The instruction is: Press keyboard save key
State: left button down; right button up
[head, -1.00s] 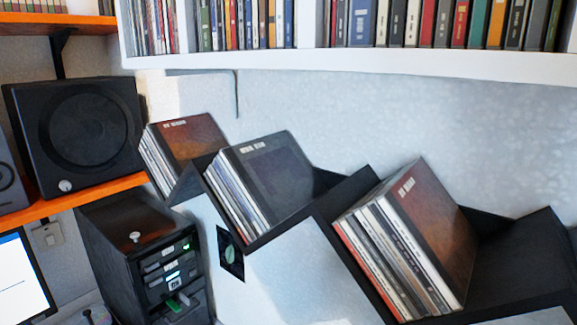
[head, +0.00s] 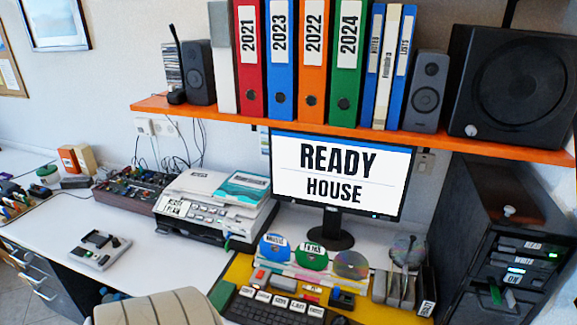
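A dark keyboard (head: 255,312) lies on the desk below the monitor, at the bottom of the head view. Its lower part is cut off by the frame edge. A row of white labelled keys (head: 279,301) runs along its top; the words on them are too small to read, so I cannot tell which is the save key. The monitor (head: 341,176) stands behind it and shows "READY" and "HOUSE". Neither of my grippers is in view.
A chair back (head: 157,309) stands left of the keyboard. Labelled discs (head: 311,255) stand behind it, on a yellow mat (head: 237,272). A printer (head: 216,207) sits left of the monitor, a black tower (head: 500,240) at right. An orange shelf (head: 285,124) with binders hangs above.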

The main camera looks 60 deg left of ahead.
aim_at(281, 302)
jog(key=u, duration=1.5)
